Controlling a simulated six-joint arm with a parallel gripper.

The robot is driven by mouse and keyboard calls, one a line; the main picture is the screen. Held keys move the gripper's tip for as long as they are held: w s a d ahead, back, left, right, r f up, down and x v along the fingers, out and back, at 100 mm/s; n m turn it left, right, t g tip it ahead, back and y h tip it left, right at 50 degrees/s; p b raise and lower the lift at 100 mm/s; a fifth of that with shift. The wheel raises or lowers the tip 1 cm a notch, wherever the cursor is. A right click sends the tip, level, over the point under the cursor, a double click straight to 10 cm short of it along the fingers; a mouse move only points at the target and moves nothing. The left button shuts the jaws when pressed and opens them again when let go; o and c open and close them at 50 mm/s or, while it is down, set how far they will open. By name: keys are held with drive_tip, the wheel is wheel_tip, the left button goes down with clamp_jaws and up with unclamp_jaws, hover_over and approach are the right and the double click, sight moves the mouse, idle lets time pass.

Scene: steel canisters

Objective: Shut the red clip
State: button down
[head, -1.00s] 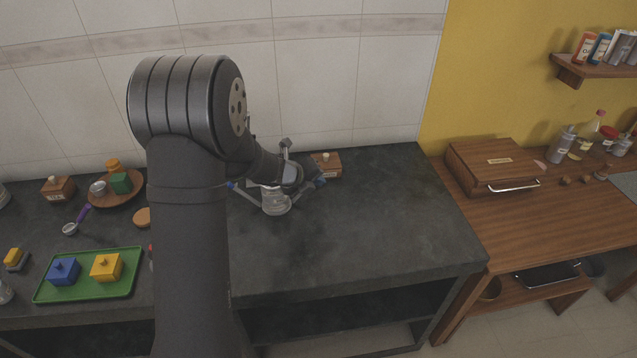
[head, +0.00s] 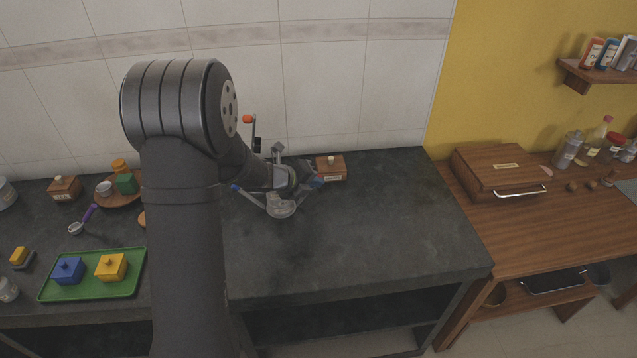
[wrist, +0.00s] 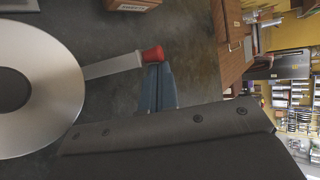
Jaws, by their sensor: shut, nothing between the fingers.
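In the wrist view, a round steel canister top (wrist: 62,85) with a dark centre fills the left side. A flat metal lever with a red end, the red clip (wrist: 151,53), sticks out from it to the right. My gripper (wrist: 155,72) has its blue-grey fingers together and empty, with the tips right by the red end; I cannot tell if they touch. In the head view, the canister (head: 281,208) stands on the dark counter, partly hidden by my wrist. An orange-red tip (head: 247,119) on a thin upright rod shows behind my arm, probably the same clip.
A wooden box (head: 331,170) stands close behind the canister on the right. A green tray (head: 92,291) with a blue and a yellow box lies at the left. The counter's right front (head: 400,235) is clear.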

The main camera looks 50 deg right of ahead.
drive_tip(key=w+a+r+h, duration=0.1)
drive_tip(key=w+a, duration=0.3)
drive_tip(key=shift+w+a+g, duration=0.2)
drive_tip(key=shift+a+g, duration=0.1)
drive_tip(key=shift+f, duration=0.1)
idle(0.6)
drive_tip(key=a+r, duration=0.2)
drive_tip(key=a, duration=0.7)
drive_tip(key=shift+s+a+r, duration=0.2)
drive_tip(key=shift+s+r, duration=0.1)
drive_tip(key=shift+s, duration=0.1)
idle(0.4)
drive_tip(key=shift+d, duration=0.1)
